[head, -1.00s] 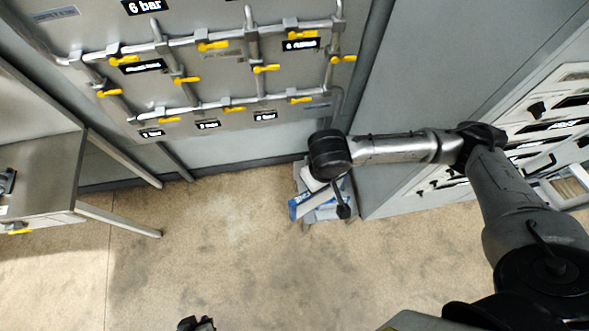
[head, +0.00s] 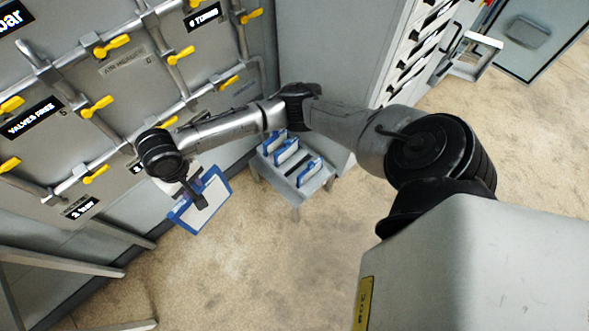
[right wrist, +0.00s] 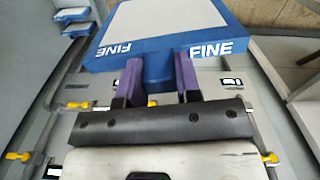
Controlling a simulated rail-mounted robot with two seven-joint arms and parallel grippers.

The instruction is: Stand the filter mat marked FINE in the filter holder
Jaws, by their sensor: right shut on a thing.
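The filter mat marked FINE (right wrist: 165,28) has a white face and a blue frame, with FINE printed twice. In the head view the mat (head: 212,211) hangs tilted in front of the valve panel, above the floor. My right gripper (right wrist: 158,76) is shut on the blue tab at the mat's edge, with a purple finger on each side. In the head view my right gripper (head: 194,193) partly covers the mat. A grey slotted stand (head: 305,198) holds other blue-framed mats upright, right of the held mat and apart from it. I cannot tell a separate filter holder. My left gripper is not in view.
The valve panel (head: 75,73) with grey pipes and yellow handles is behind and left of the held mat. A grey cabinet (head: 335,60) stands behind the slotted stand. A metal table frame (head: 60,258) is at lower left. The floor (head: 265,265) in front is clear.

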